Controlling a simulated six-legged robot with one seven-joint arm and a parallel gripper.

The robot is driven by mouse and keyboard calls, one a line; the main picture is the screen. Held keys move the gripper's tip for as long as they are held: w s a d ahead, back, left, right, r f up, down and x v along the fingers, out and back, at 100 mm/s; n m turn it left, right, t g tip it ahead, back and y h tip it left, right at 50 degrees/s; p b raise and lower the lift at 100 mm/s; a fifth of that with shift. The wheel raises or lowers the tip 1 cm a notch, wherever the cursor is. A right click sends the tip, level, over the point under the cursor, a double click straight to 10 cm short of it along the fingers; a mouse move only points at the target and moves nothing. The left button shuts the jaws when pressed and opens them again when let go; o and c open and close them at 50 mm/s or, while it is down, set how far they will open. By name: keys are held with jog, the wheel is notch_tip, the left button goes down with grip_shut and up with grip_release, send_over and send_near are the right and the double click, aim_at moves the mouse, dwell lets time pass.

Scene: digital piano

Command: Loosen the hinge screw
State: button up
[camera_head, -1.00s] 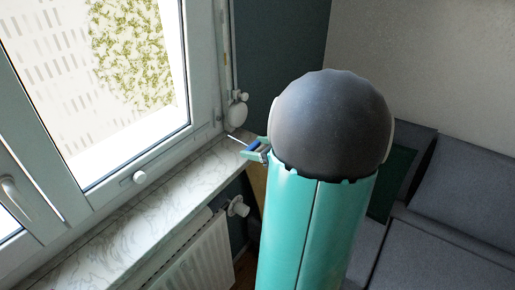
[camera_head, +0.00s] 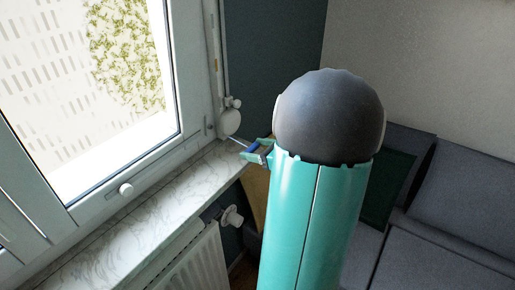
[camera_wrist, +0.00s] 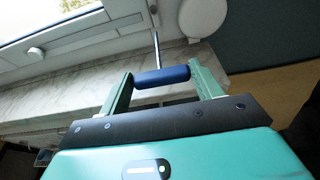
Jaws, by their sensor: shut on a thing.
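My gripper (camera_head: 257,152) is shut on a screwdriver with a blue handle (camera_wrist: 162,76). The handle lies crosswise between the two green fingers in the wrist view. Its thin metal shaft (camera_wrist: 157,48) points away from me toward the lower corner of the window frame (camera_wrist: 110,30). In the head view the shaft (camera_head: 237,144) runs up and left, close to the frame's lower right corner. I cannot make out the hinge screw, nor whether the tip touches anything.
A white round fitting (camera_head: 229,122) hangs beside the frame. A marble sill (camera_head: 130,218) runs below the window, above a radiator (camera_head: 195,262) with a white valve knob (camera_head: 232,217). A grey sofa (camera_head: 460,200) stands at the right. My arm hides the middle.

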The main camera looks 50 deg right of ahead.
jog(key=shift+w, duration=0.3)
jog(key=shift+w+a, duration=0.15)
jog(key=shift+w, duration=0.5)
jog(key=shift+w+a+r, duration=0.1)
jog(key=shift+w+r, duration=0.05)
jog(key=shift+w, duration=0.8)
jog(key=shift+w+a+r, duration=0.1)
jog(key=shift+w+r, duration=0.05)
jog(key=shift+w, duration=0.8)
jog(key=shift+w+r, duration=0.1)
jog(key=shift+w, duration=0.85)
jog(key=shift+a+n+h, duration=0.15)
jog(key=shift+n+h, duration=0.55)
jog(key=shift+n, duration=0.15)
jog(key=shift+a+n+h, duration=0.15)
jog(key=shift+n+h, duration=0.55)
jog(key=shift+n, duration=0.15)
